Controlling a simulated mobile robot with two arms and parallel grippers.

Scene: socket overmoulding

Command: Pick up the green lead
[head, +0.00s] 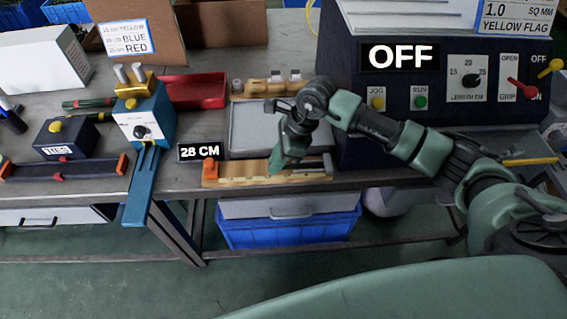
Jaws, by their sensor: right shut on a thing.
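My right gripper (276,170) reaches down from the right to the wooden measuring board (238,176) at the table's front edge. It is shut at the middle of the board, where a small patch of green shows at its tips. I take this to be the green lead, but its length and ends are too small or hidden to make out. The board has an orange stop (210,170) at its left end, beside a black "28 CM" sign (201,152). My left gripper is not in view.
A grey tray (250,135) lies behind the board. A blue press marked YELLOW (146,125) stands left and a machine reading OFF (400,58) stands right. A red bin (195,90) is behind. A blue crate (290,232) sits below the table.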

